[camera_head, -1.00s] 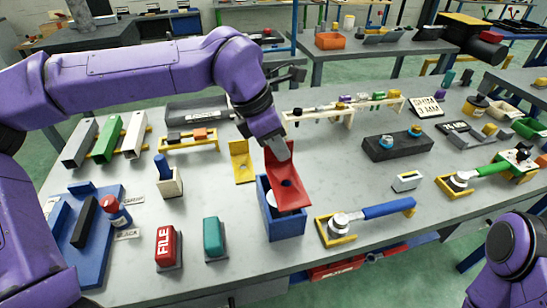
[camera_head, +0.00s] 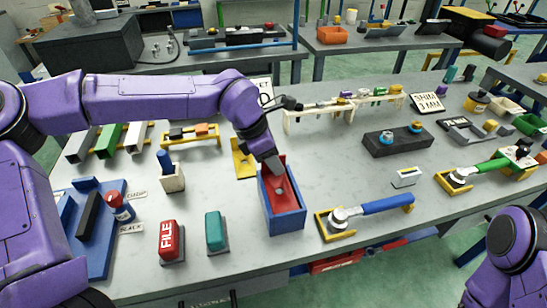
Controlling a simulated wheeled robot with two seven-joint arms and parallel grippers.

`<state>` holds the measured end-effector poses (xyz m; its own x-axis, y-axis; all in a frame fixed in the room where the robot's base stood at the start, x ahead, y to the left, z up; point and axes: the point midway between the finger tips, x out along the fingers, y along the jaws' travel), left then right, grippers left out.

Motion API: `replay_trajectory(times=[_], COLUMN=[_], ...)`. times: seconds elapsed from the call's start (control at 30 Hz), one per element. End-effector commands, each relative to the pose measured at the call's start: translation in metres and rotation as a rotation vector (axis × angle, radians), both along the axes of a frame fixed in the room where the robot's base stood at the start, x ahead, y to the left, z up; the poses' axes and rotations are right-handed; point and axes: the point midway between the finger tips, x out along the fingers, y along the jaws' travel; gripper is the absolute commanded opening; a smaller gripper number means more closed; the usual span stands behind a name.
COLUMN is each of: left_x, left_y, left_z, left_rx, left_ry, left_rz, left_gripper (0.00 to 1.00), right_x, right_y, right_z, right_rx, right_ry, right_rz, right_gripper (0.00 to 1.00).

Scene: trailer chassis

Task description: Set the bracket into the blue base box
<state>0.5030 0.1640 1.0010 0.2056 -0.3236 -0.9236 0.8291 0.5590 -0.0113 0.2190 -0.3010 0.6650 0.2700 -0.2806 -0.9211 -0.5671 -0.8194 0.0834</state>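The blue base box (camera_head: 285,222) stands near the table's front edge, in the middle of the head view. The red bracket (camera_head: 293,201) is inside the box, its upright plate showing near the box's back and its flat part low between the walls. My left gripper (camera_head: 273,167) reaches down into the back of the box, at the bracket's upper part. Its fingers are hidden against the bracket, so their opening does not show. Of my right arm only a purple link shows at the lower right; its gripper is out of view.
A yellow bracket (camera_head: 243,160) stands just behind the box. A blue-handled tool on a yellow holder (camera_head: 327,228) lies close to the right. A teal block (camera_head: 216,232) and a red FILE block (camera_head: 171,240) stand to the left.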

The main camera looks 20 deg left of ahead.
Motion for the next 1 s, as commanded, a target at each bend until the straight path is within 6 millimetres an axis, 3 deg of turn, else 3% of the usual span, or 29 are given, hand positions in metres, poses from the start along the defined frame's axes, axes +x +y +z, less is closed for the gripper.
replay_trajectory(times=[0.37, 0.73, 1.0], left_x=[0.000, -0.019, -0.025], left_y=[0.002, 0.030, 0.039], left_z=[0.009, 0.091, 0.115], left_rx=[0.000, -0.002, 0.001], left_ry=[-0.003, -0.004, -0.001], left_rz=[0.001, 0.002, 0.000], left_gripper=[0.36, 0.36, 0.36], right_x=[0.000, 0.000, 0.000], right_y=[0.000, 0.000, 0.000], right_z=[0.000, -0.005, -0.006], right_rx=[0.000, 0.000, 0.000], right_ry=[0.000, 0.000, 0.000], right_rz=[0.000, 0.000, 0.000], right_gripper=[0.43, 0.43, 0.43])
